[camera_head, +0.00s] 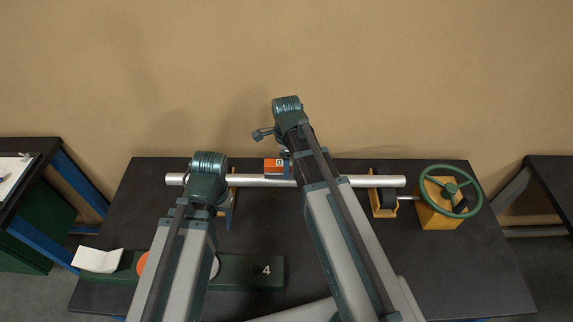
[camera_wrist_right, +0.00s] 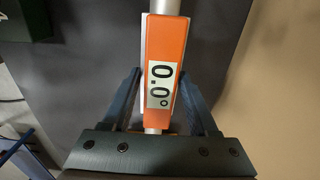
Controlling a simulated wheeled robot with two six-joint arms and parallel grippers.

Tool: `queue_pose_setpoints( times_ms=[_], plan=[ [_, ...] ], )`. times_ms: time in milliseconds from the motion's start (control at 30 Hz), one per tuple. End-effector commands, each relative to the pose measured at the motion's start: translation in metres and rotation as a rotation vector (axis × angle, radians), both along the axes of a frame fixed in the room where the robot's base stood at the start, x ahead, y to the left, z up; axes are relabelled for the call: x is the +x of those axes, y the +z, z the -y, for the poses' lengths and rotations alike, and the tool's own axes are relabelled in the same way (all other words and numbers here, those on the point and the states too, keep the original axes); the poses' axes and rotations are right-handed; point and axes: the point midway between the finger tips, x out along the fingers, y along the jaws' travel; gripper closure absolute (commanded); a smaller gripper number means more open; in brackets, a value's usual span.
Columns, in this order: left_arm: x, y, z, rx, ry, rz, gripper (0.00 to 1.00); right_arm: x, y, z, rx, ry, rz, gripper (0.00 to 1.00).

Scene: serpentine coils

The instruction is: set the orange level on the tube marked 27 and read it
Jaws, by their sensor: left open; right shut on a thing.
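The orange level (camera_head: 271,164) lies along a silver tube (camera_head: 345,181) that spans two yellow stands. In the right wrist view the level (camera_wrist_right: 167,45) sits in line with the tube (camera_wrist_right: 163,5), and its display reads 0.0°. My right gripper (camera_wrist_right: 162,75) is shut on the level, a finger on each side; in the head view my right arm partly covers it. My left gripper (camera_head: 226,208) is open at the left stand, near the tube's left part, its fingers partly hidden by its wrist. I see no mark 27 on the tube.
A green handwheel (camera_head: 450,190) on a yellow block stands at the tube's right end. A green base marked 4 (camera_head: 262,272) lies at front left, with a white sheet (camera_head: 97,260) at its left end. The black table (camera_head: 470,270) is clear at front right.

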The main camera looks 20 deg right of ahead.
Motion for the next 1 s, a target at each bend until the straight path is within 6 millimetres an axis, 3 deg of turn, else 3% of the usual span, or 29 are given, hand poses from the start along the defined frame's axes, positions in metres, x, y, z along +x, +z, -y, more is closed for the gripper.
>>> queue_pose_setpoints(
  times_ms=[367,1000],
  plan=[
    [0.000,-0.002,0.000,0.000,0.000,0.000,0.42,0.000,-0.002,0.000,0.000,0.000,0.000,1.00],
    [0.000,-0.022,0.000,0.000,0.000,0.000,0.42,0.000,-0.022,0.000,0.000,0.000,0.000,1.00]
  ],
)
